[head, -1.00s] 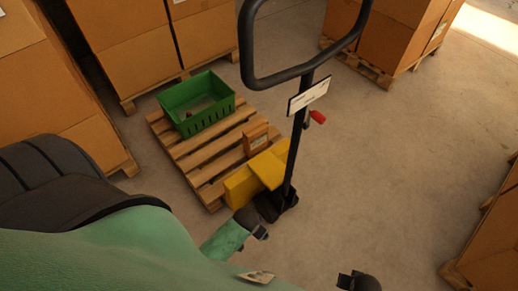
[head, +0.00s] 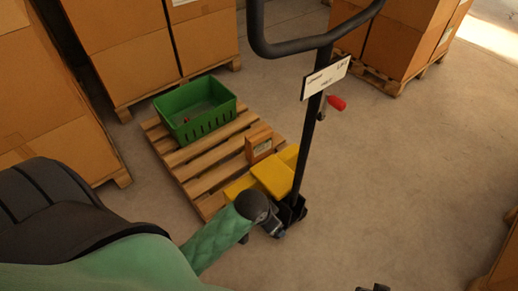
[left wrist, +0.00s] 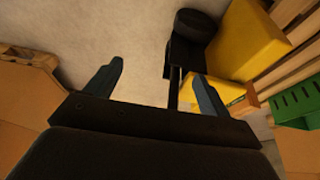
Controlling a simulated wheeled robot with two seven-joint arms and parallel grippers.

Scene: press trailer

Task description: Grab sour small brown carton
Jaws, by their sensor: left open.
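In the left wrist view a brown patch (left wrist: 250,102) beside the right finger looks like this carton, partly hidden. My left gripper (head: 277,229) is low by the foot of the jack, in front of and apart from the carton. In the left wrist view its two fingers (left wrist: 155,86) are spread with nothing held. Only a dark bit of what seems my right gripper (head: 373,288) shows at the bottom edge.
A green crate (head: 197,112) stands on the pallet behind the carton, with a small reddish item inside. The yellow pallet jack (head: 272,178) has a tall black handle (head: 309,150) right of the carton. Large boxes on pallets stand around. Floor to the right is clear.

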